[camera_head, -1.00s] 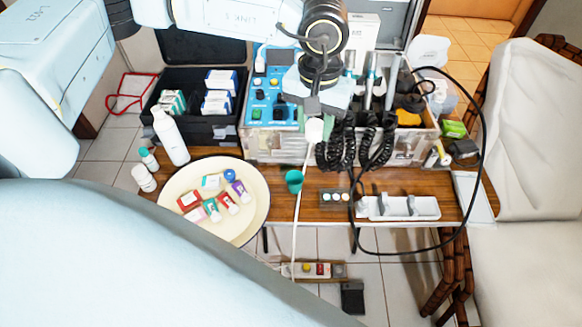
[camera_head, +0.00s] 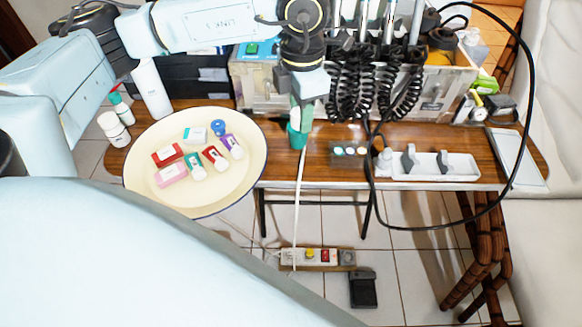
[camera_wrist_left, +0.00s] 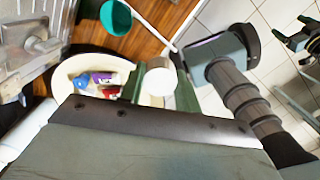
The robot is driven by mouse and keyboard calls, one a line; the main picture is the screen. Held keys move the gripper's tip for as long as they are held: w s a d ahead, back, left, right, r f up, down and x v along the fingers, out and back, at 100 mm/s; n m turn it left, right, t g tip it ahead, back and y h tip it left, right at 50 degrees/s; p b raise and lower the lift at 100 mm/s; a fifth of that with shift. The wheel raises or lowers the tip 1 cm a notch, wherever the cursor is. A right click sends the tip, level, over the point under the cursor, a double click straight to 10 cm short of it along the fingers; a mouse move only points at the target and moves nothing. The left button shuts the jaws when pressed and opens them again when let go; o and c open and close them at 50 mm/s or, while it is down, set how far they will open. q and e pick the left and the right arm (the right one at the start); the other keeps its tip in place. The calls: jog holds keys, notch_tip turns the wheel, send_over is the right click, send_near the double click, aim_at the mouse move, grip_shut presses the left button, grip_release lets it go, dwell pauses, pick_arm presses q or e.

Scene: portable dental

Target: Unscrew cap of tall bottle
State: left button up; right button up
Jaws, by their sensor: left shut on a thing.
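The tall white bottle (camera_head: 151,88) stands upright at the back left of the wooden table, behind the round tray. Its top is hidden behind my left arm in the head view. My left gripper (camera_head: 302,112) points down, far to the right of the bottle, just above or in front of a teal cup (camera_head: 297,137). The left wrist view shows its greenish fingers shut on a white round cap-like piece (camera_wrist_left: 160,80). I cannot tell whether this piece is the bottle's cap. My right gripper is not in view.
A cream round tray (camera_head: 145,175) holds several small boxes and tubes. Two short white bottles (camera_head: 114,129) stand left of it. Black coiled cords (camera_head: 350,85) hang just right of my gripper. A white holder (camera_head: 435,167) lies on the right; a black hose loops around it.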

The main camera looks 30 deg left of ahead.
pick_arm(q)
notch_tip(320, 180, down, 5)
jog(key=a+n+b, duration=0.2)
jog(key=n+b, duration=0.2)
jog(key=n, duration=0.2)
jog(key=n+b, duration=0.2)
jog(key=b, duration=0.1)
send_over(291, 169)
notch_tip(291, 169, down, 6)
jog(key=shift+f, duration=0.95)
notch_tip(291, 169, down, 2)
jog(key=shift+f+b, duration=0.1)
jog(key=shift+b, duration=0.3)
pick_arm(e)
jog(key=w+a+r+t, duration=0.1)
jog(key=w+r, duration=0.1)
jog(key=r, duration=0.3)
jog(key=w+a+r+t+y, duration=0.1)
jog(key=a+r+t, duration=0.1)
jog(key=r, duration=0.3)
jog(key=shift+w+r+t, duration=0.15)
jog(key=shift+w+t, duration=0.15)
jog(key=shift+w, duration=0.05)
pick_arm(q)
jog(key=shift+f, duration=0.1)
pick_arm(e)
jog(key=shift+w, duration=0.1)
